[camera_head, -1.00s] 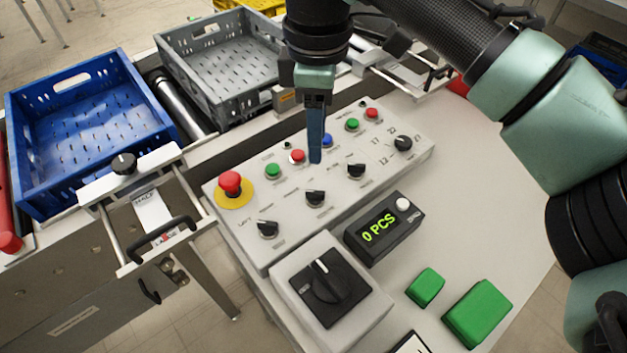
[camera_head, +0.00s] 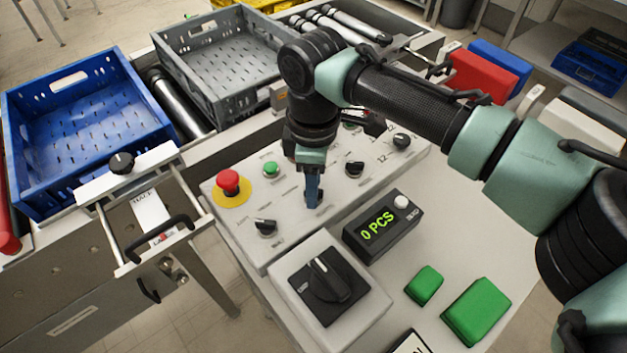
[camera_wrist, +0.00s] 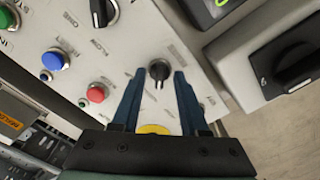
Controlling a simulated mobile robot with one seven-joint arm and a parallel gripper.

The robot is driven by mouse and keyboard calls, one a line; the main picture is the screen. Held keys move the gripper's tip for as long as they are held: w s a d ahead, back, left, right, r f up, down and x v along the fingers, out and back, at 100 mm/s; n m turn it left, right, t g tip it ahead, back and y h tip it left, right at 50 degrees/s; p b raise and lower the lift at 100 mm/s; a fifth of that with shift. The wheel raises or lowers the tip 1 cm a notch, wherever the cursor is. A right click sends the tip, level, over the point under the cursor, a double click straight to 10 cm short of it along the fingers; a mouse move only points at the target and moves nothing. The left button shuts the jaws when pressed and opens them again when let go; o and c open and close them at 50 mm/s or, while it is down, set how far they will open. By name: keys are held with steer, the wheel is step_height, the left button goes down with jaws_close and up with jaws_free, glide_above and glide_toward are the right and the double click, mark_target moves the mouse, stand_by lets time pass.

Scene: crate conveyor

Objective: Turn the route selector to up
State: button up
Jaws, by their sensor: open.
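My gripper (camera_head: 313,199) points down over the sloped control panel. In the wrist view its two blue fingers (camera_wrist: 158,85) are open. A small black knob (camera_wrist: 160,71) shows between their tips, with a gap on each side; its pale mark points down in that view. In the head view the fingers hide this knob. Other black knobs lie in the same row, one to the left (camera_head: 265,227) and two to the right (camera_head: 355,168) (camera_head: 401,141). The labels are too small to read, so I cannot tell which is named route.
A red emergency stop (camera_head: 229,183) and a green button (camera_head: 270,169) sit at the panel's left. A display box (camera_head: 382,226) reads 0 PCS. A large rotary switch (camera_head: 328,285) stands in front. Blue (camera_head: 80,80) and grey (camera_head: 190,45) crates are behind.

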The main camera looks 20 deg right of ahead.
jaws_close()
steer(key=shift+r+p, duration=0.1)
steer(key=shift+p, duration=0.35)
steer(key=m+p, duration=0.4)
steer(key=shift+a+r, duration=0.1)
steer(key=shift+r, duration=0.05)
steer(key=m+p, duration=0.5)
steer(key=p, duration=0.1)
steer(key=shift+s+m, duration=0.1)
steer(key=shift+m, duration=0.2)
steer(key=m+p, duration=0.4)
steer(key=shift+f+m+p, duration=0.2)
steer(key=shift+m+p, duration=1.45)
steer(key=shift+m, duration=0.35)
